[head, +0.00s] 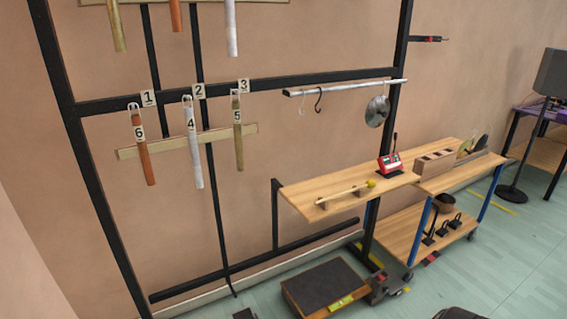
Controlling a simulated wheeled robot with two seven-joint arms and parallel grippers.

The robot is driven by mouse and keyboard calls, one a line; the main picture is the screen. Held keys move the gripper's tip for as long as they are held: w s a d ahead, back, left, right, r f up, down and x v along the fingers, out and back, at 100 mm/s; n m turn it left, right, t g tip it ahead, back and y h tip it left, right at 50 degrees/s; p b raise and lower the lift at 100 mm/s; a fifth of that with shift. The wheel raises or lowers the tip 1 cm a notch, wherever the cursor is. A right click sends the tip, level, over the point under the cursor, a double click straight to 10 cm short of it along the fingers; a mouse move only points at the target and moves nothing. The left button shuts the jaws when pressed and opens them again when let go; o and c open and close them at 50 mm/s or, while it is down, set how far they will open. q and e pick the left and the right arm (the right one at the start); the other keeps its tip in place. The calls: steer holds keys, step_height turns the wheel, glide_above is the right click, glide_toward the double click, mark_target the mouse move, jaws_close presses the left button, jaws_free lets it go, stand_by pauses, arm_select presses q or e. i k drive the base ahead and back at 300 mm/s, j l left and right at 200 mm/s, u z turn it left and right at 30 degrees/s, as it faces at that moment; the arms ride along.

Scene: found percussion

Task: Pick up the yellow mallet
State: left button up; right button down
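The yellow mallet (371,183) has a small round yellow head and a thin pale handle. It lies on the left part of the wooden shelf (300,191), its handle across small wooden rests (323,204) and its head toward the right. Nothing covers it. Neither of my grippers can be made out in the head view.
A red device (390,164) stands right of the mallet, then a wooden block with holes (434,162). A black frame (180,95) holds hanging tubes (193,147). A metal lid (377,111) hangs above the shelf. A dark-topped low platform (325,284) stands on the floor.

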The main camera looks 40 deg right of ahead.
mark_target(370, 183)
steer(key=z, duration=1.85)
steer(key=i+l+u, duration=0.1)
steer(key=i+l, duration=0.25)
steer(key=i+l+u, duration=0.1)
steer(key=i+l, duration=0.2)
steer(key=l, duration=0.25)
steer(key=i+l, duration=0.3)
steer(key=l, duration=0.15)
steer(key=u, duration=0.05)
